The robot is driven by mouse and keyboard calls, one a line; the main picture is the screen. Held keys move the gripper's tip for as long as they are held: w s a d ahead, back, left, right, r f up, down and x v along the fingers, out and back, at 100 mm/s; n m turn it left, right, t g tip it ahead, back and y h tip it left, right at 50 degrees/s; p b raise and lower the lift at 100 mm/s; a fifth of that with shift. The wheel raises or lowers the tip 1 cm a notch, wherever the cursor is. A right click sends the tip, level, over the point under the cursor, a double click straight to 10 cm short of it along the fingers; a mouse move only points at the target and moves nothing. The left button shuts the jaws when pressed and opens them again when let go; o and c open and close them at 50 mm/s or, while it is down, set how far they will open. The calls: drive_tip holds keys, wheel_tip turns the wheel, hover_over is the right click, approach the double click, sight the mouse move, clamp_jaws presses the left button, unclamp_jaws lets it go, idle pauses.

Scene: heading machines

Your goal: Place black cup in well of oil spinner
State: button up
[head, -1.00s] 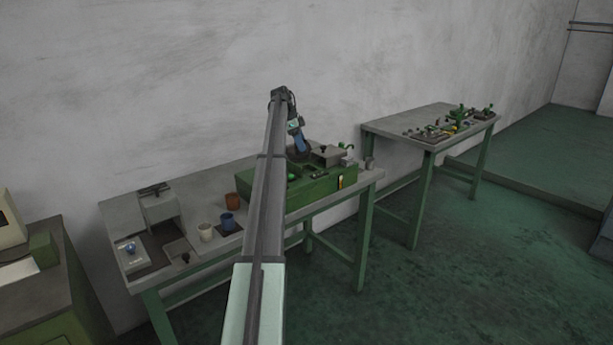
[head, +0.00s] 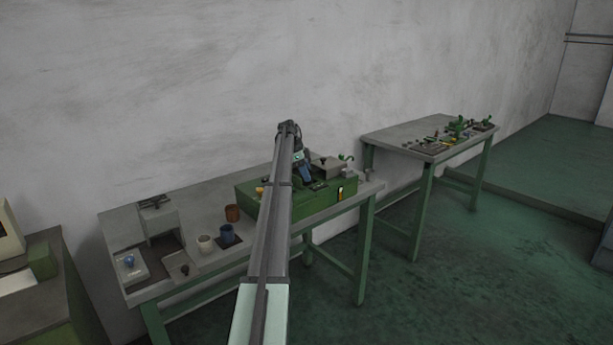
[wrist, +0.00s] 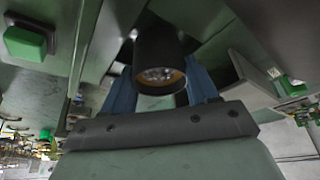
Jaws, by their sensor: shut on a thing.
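The black cup (wrist: 155,50) is between the blue fingers of my gripper (wrist: 160,82) in the wrist view, and the gripper is shut on it. Several small light bits show inside the cup's round end. In the head view my gripper (head: 304,174) points down at the top of the green oil spinner (head: 322,203) on the long bench. The cup cannot be made out there. My arm covers the middle of the spinner, and the well is not clearly visible. I cannot tell whether the cup touches the spinner.
A brown cup (head: 232,212), a white cup (head: 205,244) and a blue cup (head: 227,235) stand left of the spinner. A grey boxy device (head: 160,218) is further left. A second bench (head: 400,134) holds small parts at the right.

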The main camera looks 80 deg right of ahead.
drive_tip(key=shift+f, duration=0.45)
drive_tip(key=o, duration=1)
drive_tip(key=shift+f, duration=0.15)
drive_tip(key=shift+o, duration=0.2)
drive_tip(key=v, duration=1.2)
